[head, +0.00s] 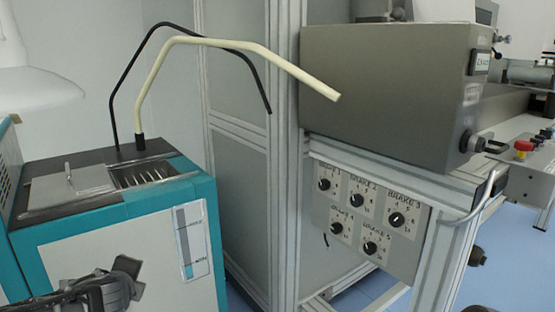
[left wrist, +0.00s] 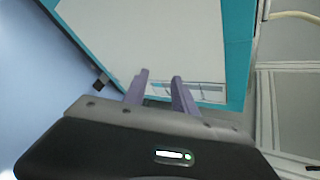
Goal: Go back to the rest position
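My left gripper (left wrist: 160,76) shows in the left wrist view with its two purple-grey fingers apart and nothing between them. Its fingers point toward the white front panel (left wrist: 140,35) of a teal-edged machine. In the head view part of my left arm or gripper, dark, shows at the lower left in front of that same teal and white machine (head: 130,265); the fingers cannot be made out clearly there. I cannot tell whether the gripper touches the panel. My right gripper is in neither view.
A cream hose (head: 240,46) and a black hose (head: 135,65) arch above the teal machine. A grey converter housing (head: 385,95) stands right, above a panel of brake knobs (head: 370,215). A red button (head: 523,147) is at far right. Blue floor shows between the machines.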

